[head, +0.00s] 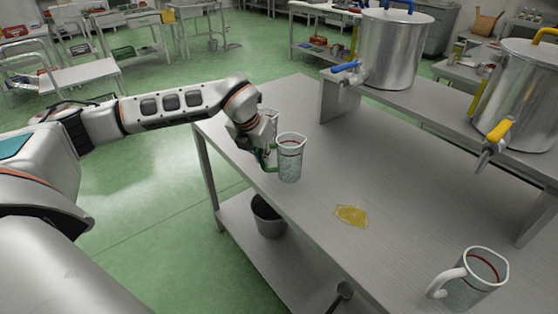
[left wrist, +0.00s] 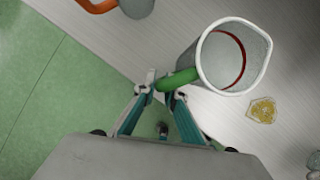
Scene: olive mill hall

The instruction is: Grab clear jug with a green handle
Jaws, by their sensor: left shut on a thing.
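The clear jug with a green handle (head: 290,162) is upright at the left edge of the metal table, with a red line round it. It also shows in the left wrist view (left wrist: 236,58), seen from above, its green handle (left wrist: 178,79) pointing to my fingers. My left gripper (head: 266,152) is shut on the green handle; its fingertips (left wrist: 164,92) sit on either side of it. Whether the jug's base touches the table is hard to tell. My right gripper is not in view.
Another clear jug (head: 270,117) stands just behind, with an orange handle (left wrist: 97,5). A white-handled jug (head: 474,280) stands front right. A yellow puddle (head: 351,215) lies on the table (head: 330,130). Steel vats with blue (head: 395,48) and yellow (head: 522,100) taps stand on the raised shelf.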

